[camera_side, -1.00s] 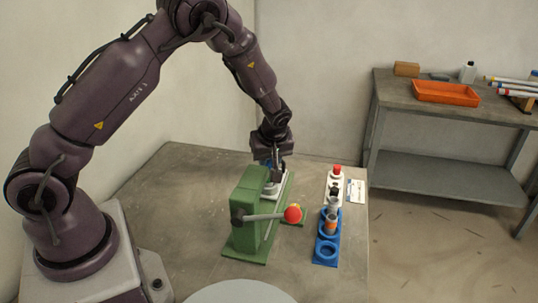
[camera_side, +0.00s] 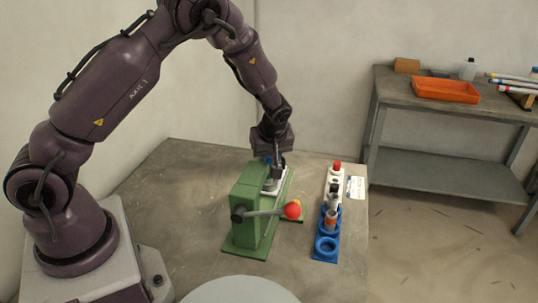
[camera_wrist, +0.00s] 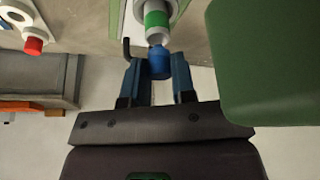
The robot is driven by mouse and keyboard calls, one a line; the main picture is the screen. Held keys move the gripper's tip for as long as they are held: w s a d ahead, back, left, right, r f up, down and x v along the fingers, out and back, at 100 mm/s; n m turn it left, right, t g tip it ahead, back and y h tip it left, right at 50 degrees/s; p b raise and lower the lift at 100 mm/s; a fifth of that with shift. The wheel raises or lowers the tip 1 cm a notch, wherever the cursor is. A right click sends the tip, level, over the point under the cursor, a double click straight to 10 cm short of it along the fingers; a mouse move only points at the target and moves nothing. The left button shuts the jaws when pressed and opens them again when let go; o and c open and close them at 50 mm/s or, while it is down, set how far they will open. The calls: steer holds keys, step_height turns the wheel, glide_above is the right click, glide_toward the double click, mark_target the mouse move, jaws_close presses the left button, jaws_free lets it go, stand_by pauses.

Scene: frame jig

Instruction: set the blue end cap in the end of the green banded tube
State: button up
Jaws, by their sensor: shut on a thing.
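My gripper (camera_wrist: 158,76) is shut on the blue end cap (camera_wrist: 160,62), which sits between the two fingertips in the wrist view. The green banded tube (camera_wrist: 157,19), white with a green band, lies just beyond the cap, roughly in line with it. The cap is right at the tube's white end; I cannot tell whether it touches or has entered. In the side view my gripper (camera_side: 272,167) is behind the green press-like jig (camera_side: 248,212), low over its white holder (camera_side: 271,186). The tube is not clearly visible there.
The jig's lever with a red knob (camera_side: 292,210) sticks out to the right. A blue and white rack (camera_side: 326,246) with several parts stands right of it. The jig's green body (camera_wrist: 265,60) is close on the right in the wrist view.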

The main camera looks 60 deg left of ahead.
steer(key=shift+f, duration=0.1)
steer(key=shift+f, duration=0.6)
steer(key=o, duration=1.1)
steer(key=shift+r, duration=0.2)
steer(key=shift+r, duration=0.6)
steer(key=shift+r, duration=3.5)
